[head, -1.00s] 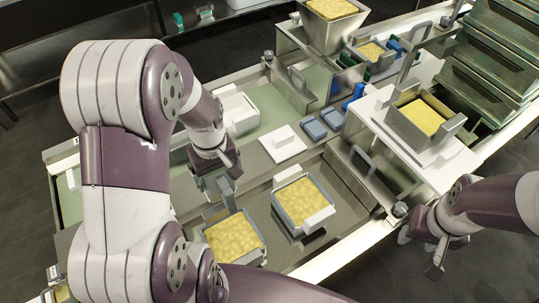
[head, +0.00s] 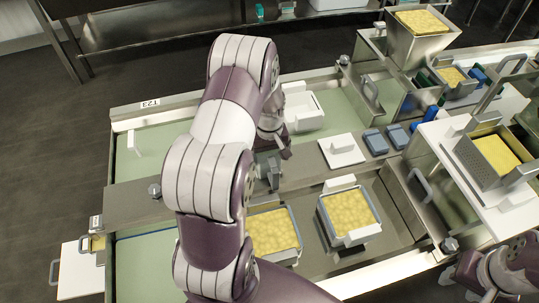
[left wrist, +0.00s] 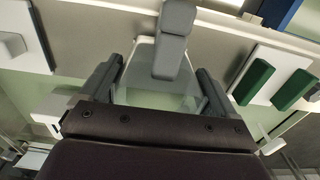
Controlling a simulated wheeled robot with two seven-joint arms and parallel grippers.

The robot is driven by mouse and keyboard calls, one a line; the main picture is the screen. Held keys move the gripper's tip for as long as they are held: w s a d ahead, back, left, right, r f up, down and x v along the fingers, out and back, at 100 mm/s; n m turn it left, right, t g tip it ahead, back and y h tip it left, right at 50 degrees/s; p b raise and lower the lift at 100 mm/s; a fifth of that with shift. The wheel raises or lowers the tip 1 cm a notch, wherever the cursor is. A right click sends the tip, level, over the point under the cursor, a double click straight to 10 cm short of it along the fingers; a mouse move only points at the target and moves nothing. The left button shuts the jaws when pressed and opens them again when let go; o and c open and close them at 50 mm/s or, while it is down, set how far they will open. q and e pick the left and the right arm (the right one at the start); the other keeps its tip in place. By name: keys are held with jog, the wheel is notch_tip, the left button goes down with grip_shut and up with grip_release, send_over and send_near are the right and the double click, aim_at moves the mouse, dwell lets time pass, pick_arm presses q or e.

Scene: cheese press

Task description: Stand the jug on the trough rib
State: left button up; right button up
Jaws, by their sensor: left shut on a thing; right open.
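My left gripper (head: 270,172) is over the middle of the bench, partly behind my own left arm. In the left wrist view its two fingers (left wrist: 158,76) flank a pale body with a grey strap-like handle, which I take to be the jug (left wrist: 172,50). The gripper is shut on it. In the head view the jug is mostly hidden, and I cannot tell whether it touches anything below. A grey metal strip, apparently the trough rib (head: 135,205), runs between the green trough and the front basin. My right gripper (head: 484,284) is open and empty at the lower right.
Two yellow-filled moulds (head: 348,211) (head: 272,232) sit in the front basin. A white lidded block (head: 342,151) and blue blocks (head: 375,141) are right of the left gripper. A white box (head: 302,108) stands behind it. The green trough floor at left (head: 150,170) is mostly clear.

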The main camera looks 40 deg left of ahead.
pick_arm(q)
jog(key=o, duration=1.3)
jog(key=shift+f, duration=0.1)
jog(key=shift+c, duration=0.2)
notch_tip(320, 180, up, 13)
jog(key=d+p, duration=0.1)
jog(key=s+d+r+m+t, duration=0.1)
jog(key=s+d+r+m, duration=0.1)
jog(key=s+d+m, duration=0.8)
jog(key=s+d, duration=0.1)
jog(key=d, duration=0.3)
jog(key=shift+d+m, duration=0.3)
jog(key=shift+d, duration=0.05)
